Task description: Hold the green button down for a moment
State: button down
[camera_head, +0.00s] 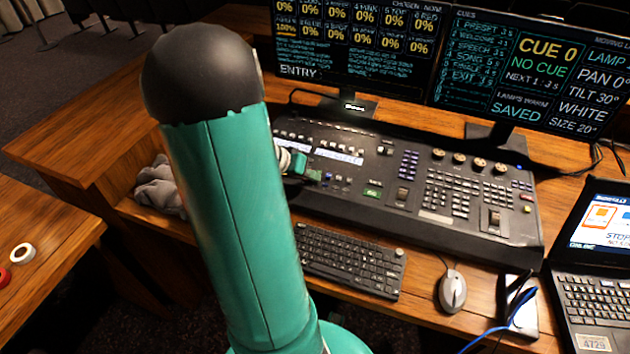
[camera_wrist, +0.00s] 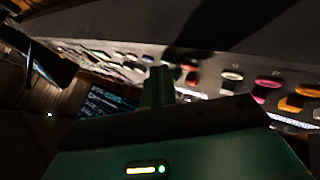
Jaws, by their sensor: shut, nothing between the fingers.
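A green-lit button (camera_head: 372,193) sits on the front part of the black mixing desk (camera_head: 420,225), left of its middle. My green gripper (camera_head: 314,175) is over the left part of the desk, to the left of that button and apart from it in the picture. My arm partly hides it. In the wrist view my gripper's fingers (camera_wrist: 157,86) are together and empty, pointing at the desk's surface. I cannot tell whether the tips touch the desk. I cannot pick out the green button for certain in the wrist view.
A keyboard (camera_head: 350,258) and a mouse (camera_head: 453,290) lie in front of the desk. Two monitors (camera_head: 350,106) stand behind it. A laptop (camera_head: 598,300) is at the right. Coloured keys, including a pink one (camera_wrist: 259,99), show near the fingers in the wrist view.

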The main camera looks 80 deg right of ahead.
jog(key=shift+r, duration=0.75)
jog(key=shift+r, duration=2.5)
jog(key=shift+w, duration=0.1)
